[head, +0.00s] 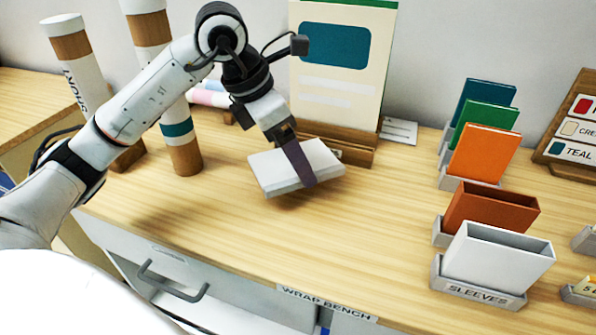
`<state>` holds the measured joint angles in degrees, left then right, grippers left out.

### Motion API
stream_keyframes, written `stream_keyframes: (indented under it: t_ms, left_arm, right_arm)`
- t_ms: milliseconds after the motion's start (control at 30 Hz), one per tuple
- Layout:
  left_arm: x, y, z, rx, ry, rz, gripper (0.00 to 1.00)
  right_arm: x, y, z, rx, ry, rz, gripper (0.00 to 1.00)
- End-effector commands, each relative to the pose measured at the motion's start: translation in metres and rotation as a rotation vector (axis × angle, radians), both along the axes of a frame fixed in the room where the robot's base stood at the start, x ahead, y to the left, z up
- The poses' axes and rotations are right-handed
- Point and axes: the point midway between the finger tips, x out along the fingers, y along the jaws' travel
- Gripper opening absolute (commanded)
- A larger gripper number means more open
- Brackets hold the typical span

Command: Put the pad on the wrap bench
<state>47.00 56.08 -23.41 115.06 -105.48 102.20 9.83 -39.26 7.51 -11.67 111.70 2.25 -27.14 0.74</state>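The pad (275,172) is a white, flat block, slightly tilted, at the middle of the wrap bench (225,222). My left gripper (302,168) reaches it from above, with a dark finger across its top and front side. The gripper appears closed on the pad; the other finger is hidden. The pad's near edge seems a little above the wood, with a shadow beneath it. The wrap bench has a light wood top and a label on its front edge. My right gripper is not in view.
A cream board (345,95) stands in a wooden holder behind the pad. Tall tubes (180,140) stand at the left. Coloured cards (485,152) and sleeves (497,258) stand in grey holders at the right. Bare wood lies in front of the pad.

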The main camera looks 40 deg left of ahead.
Motion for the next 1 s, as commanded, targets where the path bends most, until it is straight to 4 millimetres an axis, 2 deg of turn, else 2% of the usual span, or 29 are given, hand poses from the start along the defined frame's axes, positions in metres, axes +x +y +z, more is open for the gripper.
stream_keyframes:
  t_ms: [233,667,700,767,1000]
  left_arm:
    - [-0.001,0.0,-0.036,0.0,0.003,-0.002,0.56]
    - [0.0,0.0,-0.044,0.001,0.0,-0.002,0.56]
    - [0.0,0.0,-0.043,0.001,0.0,-0.002,0.88]
    - [0.0,0.0,-0.043,0.0,0.001,-0.002,0.98]
    - [0.0,0.0,-0.042,0.0,0.001,-0.002,1.0]
  right_arm:
    - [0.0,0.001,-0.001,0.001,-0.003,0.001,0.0]
    - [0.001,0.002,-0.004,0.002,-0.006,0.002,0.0]
    - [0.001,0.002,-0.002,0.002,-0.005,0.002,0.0]
    - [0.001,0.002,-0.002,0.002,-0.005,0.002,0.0]
    - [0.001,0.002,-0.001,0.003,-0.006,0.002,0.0]
